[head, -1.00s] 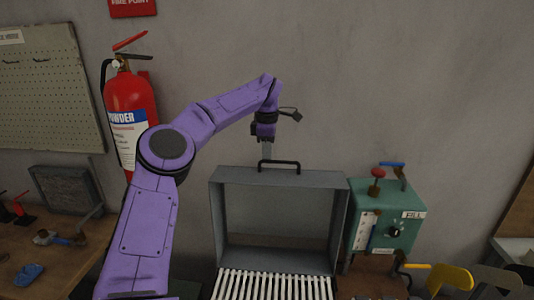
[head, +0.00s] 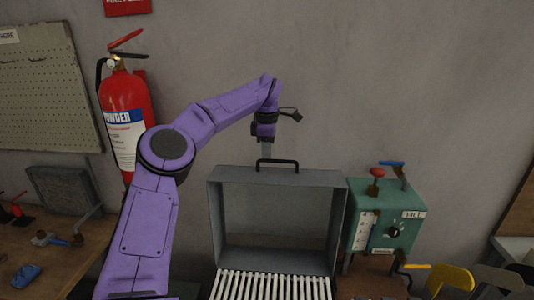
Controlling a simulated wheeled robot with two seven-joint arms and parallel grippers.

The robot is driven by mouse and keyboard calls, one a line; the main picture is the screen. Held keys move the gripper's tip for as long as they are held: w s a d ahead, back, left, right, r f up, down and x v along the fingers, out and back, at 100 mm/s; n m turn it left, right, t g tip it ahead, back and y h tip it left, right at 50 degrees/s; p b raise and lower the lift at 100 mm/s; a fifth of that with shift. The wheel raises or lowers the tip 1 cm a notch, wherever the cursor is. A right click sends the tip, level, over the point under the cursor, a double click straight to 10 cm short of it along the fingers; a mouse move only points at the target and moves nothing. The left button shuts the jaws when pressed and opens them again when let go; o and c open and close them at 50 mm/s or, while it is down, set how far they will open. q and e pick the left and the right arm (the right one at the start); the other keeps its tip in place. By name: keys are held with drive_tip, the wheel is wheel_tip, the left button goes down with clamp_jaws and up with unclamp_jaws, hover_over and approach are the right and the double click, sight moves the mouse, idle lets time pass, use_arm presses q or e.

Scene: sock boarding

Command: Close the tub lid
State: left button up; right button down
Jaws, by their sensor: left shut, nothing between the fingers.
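The tub lid (head: 330,178) is a grey, shallow box-shaped cover that stands open and upright in the middle of the head view. A dark bar handle (head: 278,161) is on its top edge. The tub's white slatted rack (head: 270,287) shows below it, cut off by the bottom of the picture. My left gripper (head: 266,150) is shut and empty. It points down just behind or above the left end of the handle; I cannot tell whether it touches the lid. My right gripper is not in view.
A green control box (head: 388,228) with a red knob and blue lever stands close to the right of the lid. A red fire extinguisher (head: 124,115) hangs on the wall at left. A wooden bench (head: 60,262) with tools is at the left.

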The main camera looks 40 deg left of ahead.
use_arm(q)
drive_tip(key=o, duration=0.6)
drive_tip(key=shift+o, duration=0.2)
wheel_tip(320, 180, up, 2)
drive_tip(key=shift+r+p, duration=0.15)
drive_tip(key=shift+p, duration=1)
wheel_tip(320, 180, up, 10)
drive_tip(key=s+d+p, duration=0.1)
drive_tip(key=p, duration=0.1)
drive_tip(key=shift+s, duration=0.15)
